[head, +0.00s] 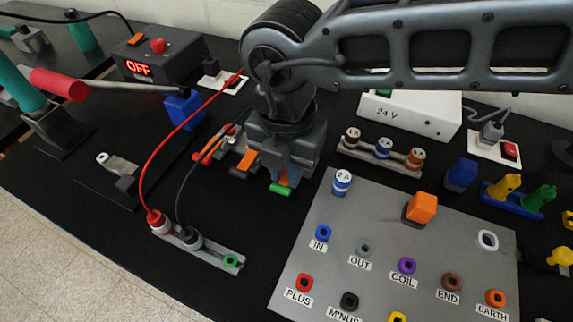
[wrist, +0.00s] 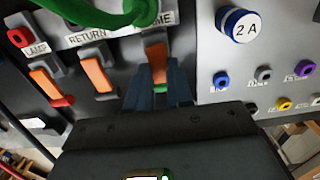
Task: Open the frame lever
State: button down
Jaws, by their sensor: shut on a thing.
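The frame lever (wrist: 156,50) is orange, in the wrist view under a label that is partly hidden and ends in "ME". My gripper (wrist: 158,88) is shut on it, one blue-grey finger on each side, with a green end (wrist: 160,89) showing between the fingers. In the head view my gripper (head: 287,172) points down at the terminal row, and the green end (head: 281,189) shows below the fingers. The gripper hides most of the lever there. A green cable (wrist: 100,14) runs to the terminal above the lever.
A grey socket panel (head: 330,270) lies close on the right. Red (head: 165,133) and black (head: 193,172) cables arch on the left.

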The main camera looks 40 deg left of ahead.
aim_at(284, 181)
jog(key=shift+w+r+g, duration=0.1)
jog(key=shift+g, duration=0.2)
jog(key=g, duration=0.2)
jog(key=w+g+h, duration=0.1)
jog(key=g, duration=0.1)
jog(key=shift+w+a+r, duration=0.1)
jog(key=shift+a+r, duration=0.15)
jog(key=shift+r, duration=0.1)
jog(key=g+b, duration=0.1)
jog(key=w+g+b, duration=0.1)
jog(key=g, duration=0.1)
jog(key=shift+a+g+h, duration=0.1)
jog(key=shift+g+h, duration=0.2)
jog(key=shift+h, duration=0.1)
jog(key=shift+w+r+g+b, duration=0.15)
jog(key=shift+g+b, duration=0.3)
jog(key=shift+g, duration=0.05)
jog(key=shift+w, duration=0.1)
jog(key=c, duration=1)
grip_release()
